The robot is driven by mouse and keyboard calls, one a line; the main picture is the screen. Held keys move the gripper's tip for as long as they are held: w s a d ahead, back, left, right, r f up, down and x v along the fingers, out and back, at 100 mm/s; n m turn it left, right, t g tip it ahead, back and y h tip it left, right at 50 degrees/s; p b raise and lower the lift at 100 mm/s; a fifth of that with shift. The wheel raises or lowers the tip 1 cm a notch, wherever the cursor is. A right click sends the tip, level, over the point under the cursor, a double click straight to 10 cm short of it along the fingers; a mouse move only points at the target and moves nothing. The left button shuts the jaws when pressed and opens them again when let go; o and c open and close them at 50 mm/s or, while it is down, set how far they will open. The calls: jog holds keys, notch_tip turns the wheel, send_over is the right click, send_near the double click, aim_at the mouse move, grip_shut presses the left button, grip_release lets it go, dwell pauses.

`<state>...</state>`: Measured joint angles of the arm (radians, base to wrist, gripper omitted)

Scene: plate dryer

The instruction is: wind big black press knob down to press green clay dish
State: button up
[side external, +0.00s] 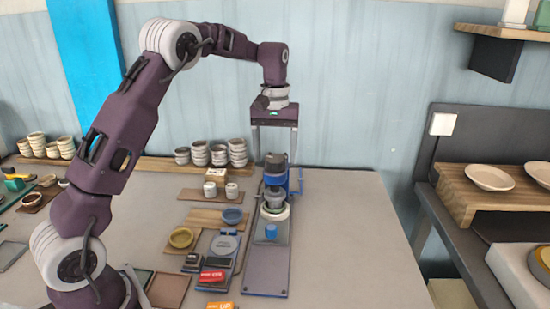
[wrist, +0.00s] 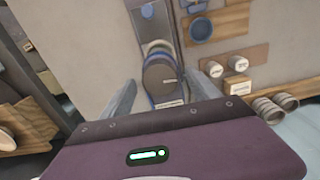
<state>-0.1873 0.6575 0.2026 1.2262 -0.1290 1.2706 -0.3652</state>
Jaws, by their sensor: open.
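The press stands on a long grey base board (side external: 266,268) in the side external view. Its big black knob (side external: 276,158) is on top, above a blue collar (side external: 276,179). In the wrist view the round dark knob (wrist: 160,74) lies between my fingers. My gripper (side external: 275,161) is open and points straight down, with one finger on each side of the knob; it also shows in the wrist view (wrist: 161,80). I see gaps between the fingers and the knob. A pale greenish dish (side external: 275,213) sits low in the press, mostly hidden under a grey round part.
Stacked cups (side external: 219,155) stand behind and left of the press. A blue bowl (side external: 232,215), a yellow bowl (side external: 182,238) and a red block (side external: 212,276) lie to its left. The table right of the press (side external: 345,235) is clear. A shelf with plates (side external: 489,178) is at far right.

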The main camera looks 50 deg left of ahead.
aim_at(275, 158)
notch_tip(275, 158, up, 6)
jog(key=shift+f, duration=0.2)
jog(key=s+d+r+m+t, duration=0.2)
jog(key=s+d+r, duration=0.2)
jog(key=s, duration=0.4)
jog(key=s+d+r+m+t, duration=0.1)
jog(key=s+d+r+m, duration=0.1)
jog(key=s+d+r, duration=0.4)
jog(key=s+d+f+m+t, duration=0.1)
jog(key=s+f, duration=0.3)
jog(key=s, duration=0.4)
jog(key=s+d+f+m+t, duration=0.1)
jog(key=s+d+f+m, duration=0.2)
jog(key=s, duration=0.6)
jog(key=shift+s+f+m+t, duration=0.3)
jog(key=shift+f, duration=0.4)
